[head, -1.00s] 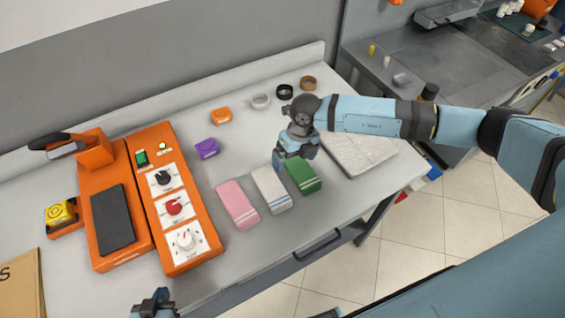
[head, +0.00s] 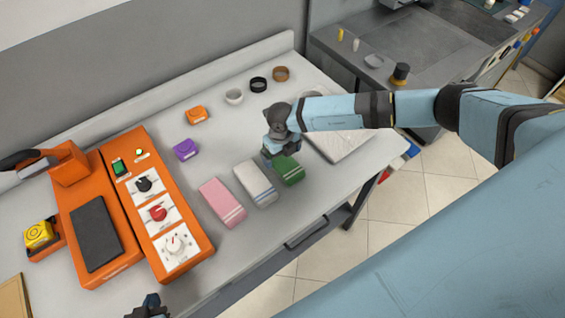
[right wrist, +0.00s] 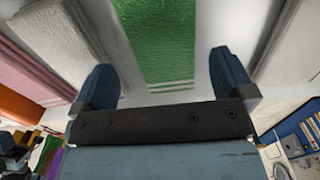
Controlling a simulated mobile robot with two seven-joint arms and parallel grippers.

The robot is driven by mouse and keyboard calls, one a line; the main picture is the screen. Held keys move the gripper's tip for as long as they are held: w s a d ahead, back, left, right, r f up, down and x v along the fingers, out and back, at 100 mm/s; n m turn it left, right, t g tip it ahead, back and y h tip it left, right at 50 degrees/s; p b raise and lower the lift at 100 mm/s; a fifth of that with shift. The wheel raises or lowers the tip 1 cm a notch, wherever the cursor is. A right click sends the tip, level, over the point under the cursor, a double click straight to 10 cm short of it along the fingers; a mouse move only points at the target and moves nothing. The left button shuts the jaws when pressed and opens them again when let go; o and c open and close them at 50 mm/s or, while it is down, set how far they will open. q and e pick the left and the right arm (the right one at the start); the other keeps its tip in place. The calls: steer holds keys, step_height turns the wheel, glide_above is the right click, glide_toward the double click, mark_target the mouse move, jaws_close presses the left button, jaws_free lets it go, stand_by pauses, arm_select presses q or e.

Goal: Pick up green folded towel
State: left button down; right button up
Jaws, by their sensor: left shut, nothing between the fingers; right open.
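The green folded towel (head: 289,171) lies on the grey counter, at the right end of a row with a white towel (head: 256,182) and a pink towel (head: 222,202). My right gripper (head: 270,155) is open, just above or at the green towel's far end and partly covering it. In the right wrist view, the green towel (right wrist: 166,40) lines up between the two spread fingers (right wrist: 166,78), with clear gaps on both sides. I cannot tell whether the fingertips reach down beside it. My left gripper (head: 148,306) is shut and empty at the bottom edge of the head view.
An orange machine with dials (head: 158,215) stands left of the towels. A purple item (head: 186,149), an orange item (head: 197,114) and several rings lie behind. The counter's front edge is close.

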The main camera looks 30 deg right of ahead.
mark_target(283, 159)
arm_select(q)
steer(key=shift+w+f+b, duration=0.2)
steer(key=shift+f+b, duration=1)
steer(key=shift+f, duration=0.05)
arm_select(e)
steer(key=f, duration=0.4)
steer(key=shift+d+f, duration=0.2)
arm_select(q)
steer(key=shift+r, duration=0.1)
arm_select(e)
steer(key=shift+r, duration=0.1)
steer(key=shift+c, duration=0.2)
arm_select(q)
steer(key=shift+s+d, duration=0.15)
arm_select(e)
steer(key=c, duration=0.9)
steer(key=shift+r, duration=0.1)
steer(key=shift+c, duration=0.2)
